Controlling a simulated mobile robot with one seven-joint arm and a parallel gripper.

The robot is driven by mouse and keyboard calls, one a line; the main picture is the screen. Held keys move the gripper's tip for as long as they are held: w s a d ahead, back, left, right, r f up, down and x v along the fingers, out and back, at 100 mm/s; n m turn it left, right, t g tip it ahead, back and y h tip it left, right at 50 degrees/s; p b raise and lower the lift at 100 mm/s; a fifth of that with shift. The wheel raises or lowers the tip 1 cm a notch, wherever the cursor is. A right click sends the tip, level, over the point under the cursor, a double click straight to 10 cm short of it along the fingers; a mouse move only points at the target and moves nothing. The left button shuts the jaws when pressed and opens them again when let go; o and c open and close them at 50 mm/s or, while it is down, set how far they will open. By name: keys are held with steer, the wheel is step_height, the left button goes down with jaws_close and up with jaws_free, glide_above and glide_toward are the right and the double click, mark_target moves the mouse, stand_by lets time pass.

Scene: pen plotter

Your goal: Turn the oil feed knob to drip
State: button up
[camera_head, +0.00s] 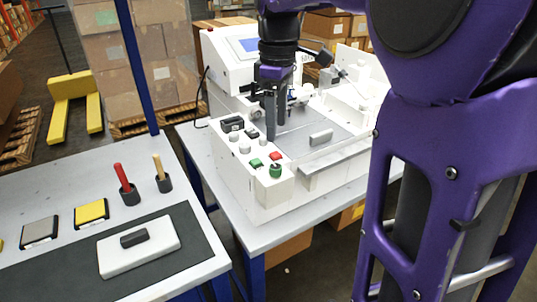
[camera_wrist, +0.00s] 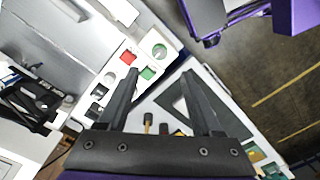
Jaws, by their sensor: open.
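The white plotter (camera_head: 235,185) has a control panel on its front left corner. The panel carries a round green knob (camera_head: 275,171), a red button (camera_head: 275,156), a green button (camera_head: 256,163), pale round knobs (camera_head: 245,149) and black switches (camera_head: 251,133). No label is readable, so I cannot tell which control is the oil feed knob. My gripper (camera_head: 274,126) is open and empty, pointing down above the machine behind the panel. In the wrist view, my gripper (camera_wrist: 160,74) has the green button (camera_wrist: 148,73) between its fingertips in the picture.
A grey side table (camera_head: 60,165) at left holds a dark mat with a white block (camera_head: 140,246), a red-handled tool (camera_head: 122,177), a yellow-handled tool (camera_head: 160,169) and flat pads. My purple arm fills the right.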

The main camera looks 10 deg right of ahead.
mark_target(276, 166)
step_height(276, 166, down, 11)
steer(key=shift+r+b, duration=0.2)
steer(key=shift+b, duration=0.75)
jaws_close()
